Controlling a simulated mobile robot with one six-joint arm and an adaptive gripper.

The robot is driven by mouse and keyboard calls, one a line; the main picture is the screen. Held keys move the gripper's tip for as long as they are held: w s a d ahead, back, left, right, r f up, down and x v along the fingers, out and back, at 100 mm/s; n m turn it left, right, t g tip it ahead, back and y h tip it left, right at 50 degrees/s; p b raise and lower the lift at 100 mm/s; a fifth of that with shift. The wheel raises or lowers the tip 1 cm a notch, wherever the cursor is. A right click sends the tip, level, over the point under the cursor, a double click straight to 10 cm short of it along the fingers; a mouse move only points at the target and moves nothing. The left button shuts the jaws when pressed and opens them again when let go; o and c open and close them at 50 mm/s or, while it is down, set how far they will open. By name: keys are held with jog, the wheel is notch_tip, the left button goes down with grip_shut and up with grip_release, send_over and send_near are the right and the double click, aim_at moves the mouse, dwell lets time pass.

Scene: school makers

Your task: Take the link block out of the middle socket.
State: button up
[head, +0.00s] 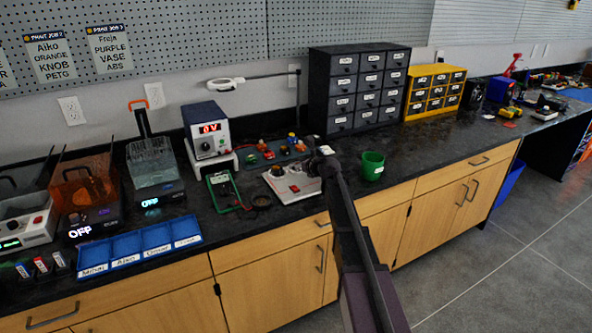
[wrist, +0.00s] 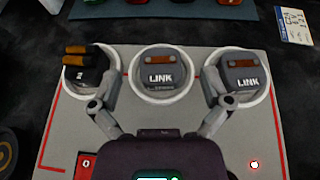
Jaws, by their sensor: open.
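The grey board (wrist: 160,112) holds three round sockets. The middle link block (wrist: 158,70), grey with a brown strip and the word LINK, sits in the middle socket (wrist: 136,88). A similar LINK block (wrist: 243,75) sits in the right socket. A dark block (wrist: 85,75) with two orange-brown bars sits in the left socket. My gripper (wrist: 160,88) is open and empty, its fingers spread on either side of the middle block and apart from it. In the head view my gripper (head: 326,160) is over the right of the board (head: 290,187) and partly hides it.
A red button (wrist: 85,164) and a lit red-rimmed lamp (wrist: 254,164) are on the board's near edge. A green cup (head: 372,166) stands right of the board, a green frame (head: 222,191) left. A mat of small parts (head: 272,152) lies behind. Drawer cabinets (head: 358,88) stand farther back.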

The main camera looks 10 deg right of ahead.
jog(key=shift+b+x, duration=0.3)
jog(key=shift+x, duration=1)
jog(key=c, duration=1.1)
